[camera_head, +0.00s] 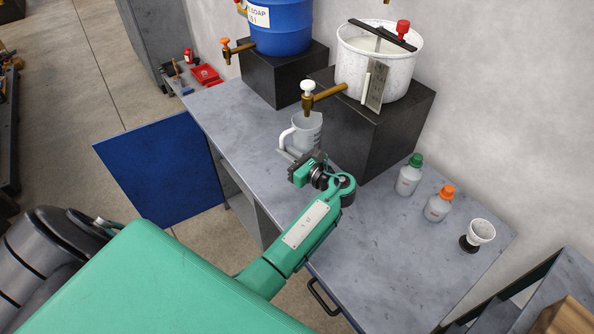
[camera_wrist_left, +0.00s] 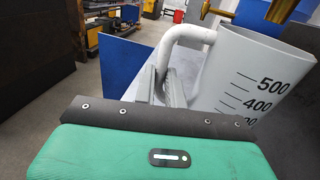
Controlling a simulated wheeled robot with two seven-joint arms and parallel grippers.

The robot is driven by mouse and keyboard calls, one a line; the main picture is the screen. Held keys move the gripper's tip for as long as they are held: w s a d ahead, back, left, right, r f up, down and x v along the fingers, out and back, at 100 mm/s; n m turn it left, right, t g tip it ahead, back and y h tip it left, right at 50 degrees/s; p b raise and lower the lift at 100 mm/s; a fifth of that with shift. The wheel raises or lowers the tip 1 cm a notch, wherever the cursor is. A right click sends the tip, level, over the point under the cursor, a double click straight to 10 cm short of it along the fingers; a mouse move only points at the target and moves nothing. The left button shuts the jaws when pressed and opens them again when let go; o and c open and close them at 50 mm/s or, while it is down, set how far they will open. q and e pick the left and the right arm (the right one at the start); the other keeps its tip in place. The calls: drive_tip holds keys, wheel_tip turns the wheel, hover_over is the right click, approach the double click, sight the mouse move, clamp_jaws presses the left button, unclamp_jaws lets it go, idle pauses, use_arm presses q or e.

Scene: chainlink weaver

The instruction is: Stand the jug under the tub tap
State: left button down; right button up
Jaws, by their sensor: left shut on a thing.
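The jug (camera_head: 307,129) is pale, upright and marked with a measuring scale; its handle side faces left. It also shows large in the left wrist view (camera_wrist_left: 250,85). My left gripper (camera_head: 291,153) is shut on the jug's handle (camera_wrist_left: 190,40). The tub (camera_head: 368,65) is white and speckled, on a black block. Its brass tap (camera_head: 326,96) has a white knob, and its outlet is just above the jug's mouth in the head view. A brass spout (camera_wrist_left: 280,10) shows above the jug in the wrist view. I cannot tell whether the jug's base touches the bench. My right gripper is out of view.
A blue soap drum (camera_head: 281,27) with its own tap (camera_head: 238,48) stands on another black block, behind left. A green-capped bottle (camera_head: 409,176), an orange-capped bottle (camera_head: 439,205) and a white cup (camera_head: 481,232) stand at right. The grey bench (camera_head: 400,270) is clear in front of them.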

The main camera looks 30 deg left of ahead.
use_arm(q)
wheel_tip(320, 180, down, 9)
drive_tip(key=shift+a+f+p, duration=0.1)
drive_tip(key=shift+f+p, duration=0.1)
drive_tip(key=shift+p, duration=0.55)
drive_tip(key=shift+f, duration=0.3)
drive_tip(key=c, duration=1.5)
unclamp_jaws()
drive_tip(key=shift+o, duration=0.2)
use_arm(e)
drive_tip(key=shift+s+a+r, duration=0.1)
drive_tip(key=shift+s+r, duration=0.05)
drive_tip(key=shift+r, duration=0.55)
